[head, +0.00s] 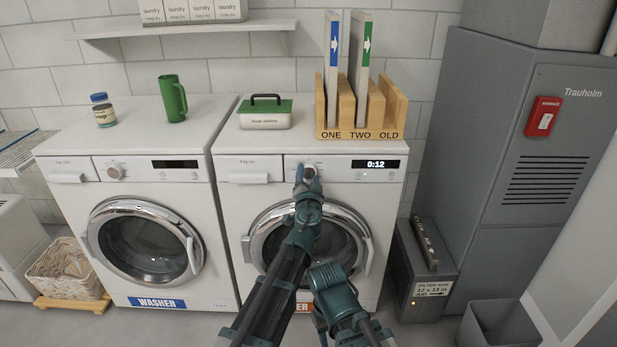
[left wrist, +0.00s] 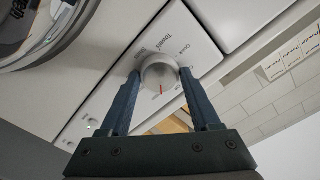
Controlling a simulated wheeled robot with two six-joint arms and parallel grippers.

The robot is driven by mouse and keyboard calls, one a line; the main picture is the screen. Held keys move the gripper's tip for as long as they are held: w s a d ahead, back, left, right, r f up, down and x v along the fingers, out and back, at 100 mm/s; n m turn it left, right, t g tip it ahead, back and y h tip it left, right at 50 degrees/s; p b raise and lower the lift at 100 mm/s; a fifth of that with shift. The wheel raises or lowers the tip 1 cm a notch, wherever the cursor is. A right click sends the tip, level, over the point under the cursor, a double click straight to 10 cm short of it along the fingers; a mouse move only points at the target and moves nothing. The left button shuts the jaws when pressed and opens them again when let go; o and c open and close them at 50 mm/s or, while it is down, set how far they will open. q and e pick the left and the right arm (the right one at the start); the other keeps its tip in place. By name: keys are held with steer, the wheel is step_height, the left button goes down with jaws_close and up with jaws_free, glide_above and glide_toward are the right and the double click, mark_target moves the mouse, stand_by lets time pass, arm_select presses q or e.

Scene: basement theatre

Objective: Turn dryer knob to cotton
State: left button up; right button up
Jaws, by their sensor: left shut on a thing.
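The dryer (head: 230,205) is the right-hand white front loader, with a lit display (head: 377,163) reading 0:12. My left gripper (head: 306,180) reaches up to its control panel and mostly covers the dial there. In the left wrist view, the round silver-white dryer knob (left wrist: 158,72) sits between the two blue fingers of my left gripper (left wrist: 160,80), one on each side, shut on it. A red mark on the knob points down in that view. Small programme words ring it, "Towels" among them; "cotton" I cannot make out.
The washer (head: 75,215) stands left of the dryer. A grey furnace cabinet (head: 500,200) and a filter box (head: 425,275) stand to the right.

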arm_select(q)
steer(key=shift+m, duration=0.5)
steer(key=o, duration=1.4)
